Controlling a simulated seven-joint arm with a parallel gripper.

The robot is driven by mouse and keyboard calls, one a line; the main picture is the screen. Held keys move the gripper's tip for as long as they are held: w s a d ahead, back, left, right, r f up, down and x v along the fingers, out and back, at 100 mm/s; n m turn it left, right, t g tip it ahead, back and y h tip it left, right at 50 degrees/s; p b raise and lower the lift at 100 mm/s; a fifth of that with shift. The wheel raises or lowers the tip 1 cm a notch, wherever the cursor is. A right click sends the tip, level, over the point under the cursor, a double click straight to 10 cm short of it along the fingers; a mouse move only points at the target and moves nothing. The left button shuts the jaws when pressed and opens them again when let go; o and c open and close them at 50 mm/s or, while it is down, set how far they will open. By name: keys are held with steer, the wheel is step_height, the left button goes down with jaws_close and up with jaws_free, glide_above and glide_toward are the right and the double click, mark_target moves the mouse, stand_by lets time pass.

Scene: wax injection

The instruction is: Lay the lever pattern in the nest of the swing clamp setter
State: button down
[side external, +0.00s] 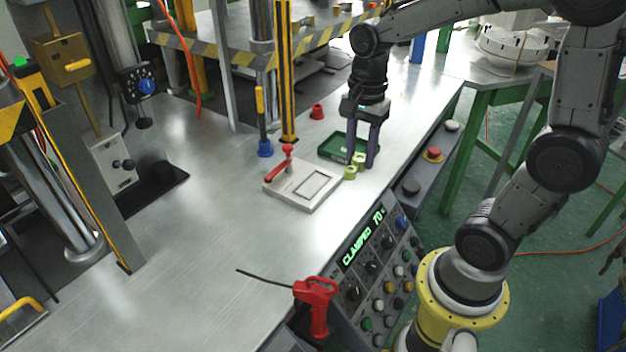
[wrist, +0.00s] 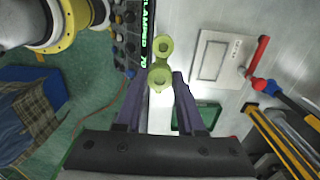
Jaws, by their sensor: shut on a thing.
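The lever pattern (wrist: 162,62) is a yellow-green piece with a ring at each end. My gripper (wrist: 162,78) is shut on it, with one ring between the fingertips and the other sticking out beyond them. In the side view the pattern (side external: 351,171) shows at the tips of my gripper (side external: 361,163), which points down just right of the setter. The swing clamp setter (side external: 277,187) is a pale plate with a rectangular outlined nest (side external: 314,185), empty. Its red clamp lever (side external: 278,170) lies along the left side, clear of the nest. The setter (wrist: 203,78) also shows right of the pattern in the wrist view.
A green tray (side external: 327,149) sits behind my fingers. A small red part (side external: 317,112), a blue-based tool with a yellow handle (side external: 263,125) and a yellow-black post (side external: 286,70) stand behind the setter. A control panel (side external: 372,268) borders the front.

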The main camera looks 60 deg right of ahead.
steer(key=w+d+f, duration=0.2)
steer(key=w+f, duration=0.1)
steer(key=w, duration=0.4)
glide_above(314, 185)
steer(key=f, duration=0.3)
steer(key=s+f, duration=0.1)
steer(key=f, duration=0.1)
steer(key=shift+a+f, duration=0.15)
steer(key=shift+w+f, duration=0.55)
steer(key=shift+f, duration=1.65)
steer(key=c, duration=0.5)
jaws_free()
